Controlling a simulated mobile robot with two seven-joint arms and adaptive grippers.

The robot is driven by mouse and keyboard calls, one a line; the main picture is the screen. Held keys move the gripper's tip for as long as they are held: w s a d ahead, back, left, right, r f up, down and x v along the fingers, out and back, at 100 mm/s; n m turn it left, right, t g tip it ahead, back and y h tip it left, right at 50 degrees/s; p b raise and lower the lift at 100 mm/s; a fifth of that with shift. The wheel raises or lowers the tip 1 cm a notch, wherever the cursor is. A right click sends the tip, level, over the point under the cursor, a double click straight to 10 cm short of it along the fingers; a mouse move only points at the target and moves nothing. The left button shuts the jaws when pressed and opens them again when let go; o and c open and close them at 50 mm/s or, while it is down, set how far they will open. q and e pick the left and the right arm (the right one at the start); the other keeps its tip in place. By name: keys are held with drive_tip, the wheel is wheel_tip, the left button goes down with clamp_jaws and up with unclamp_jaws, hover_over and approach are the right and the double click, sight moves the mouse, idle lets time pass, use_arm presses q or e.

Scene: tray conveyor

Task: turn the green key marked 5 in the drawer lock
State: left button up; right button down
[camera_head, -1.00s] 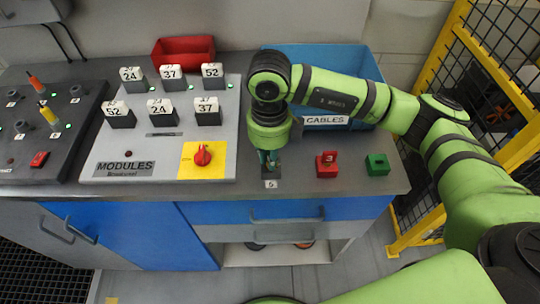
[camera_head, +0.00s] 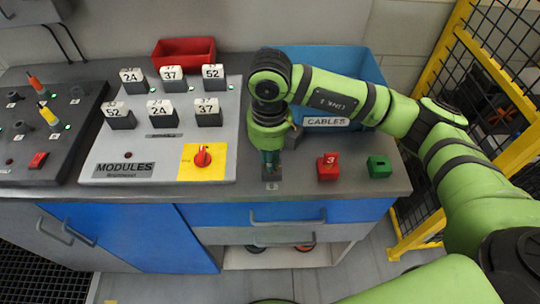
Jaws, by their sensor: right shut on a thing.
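My right gripper (camera_head: 270,160) points straight down at the front of the worktop and is shut on the green key, which its fingers mostly hide. The fingertips are right over the dark drawer lock (camera_head: 271,178), which has a small label marked 5 in front of it. How far the key sits in the lock cannot be made out. The green key holder (camera_head: 379,166) at the right shows a dark slot and no key. The drawer (camera_head: 290,213) below has a blue front and looks closed. My left gripper is out of view.
A red holder (camera_head: 328,170) with a red key marked 3 stands right of the lock. A blue bin (camera_head: 345,62) labelled CABLES is behind my arm. The grey MODULES panel (camera_head: 222,160) is at the left, and a yellow fence (camera_head: 432,65) at the right.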

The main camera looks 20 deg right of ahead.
drive_tip(key=shift+m, duration=1.2)
drive_tip(key=m, duration=0.3)
drive_tip(key=c, duration=1.2)
unclamp_jaws()
drive_tip(key=shift+o, duration=0.2)
drive_tip(key=shift+w+r, duration=0.1)
drive_tip(key=shift+r, duration=0.05)
wheel_tip(320, 180, up, 12)
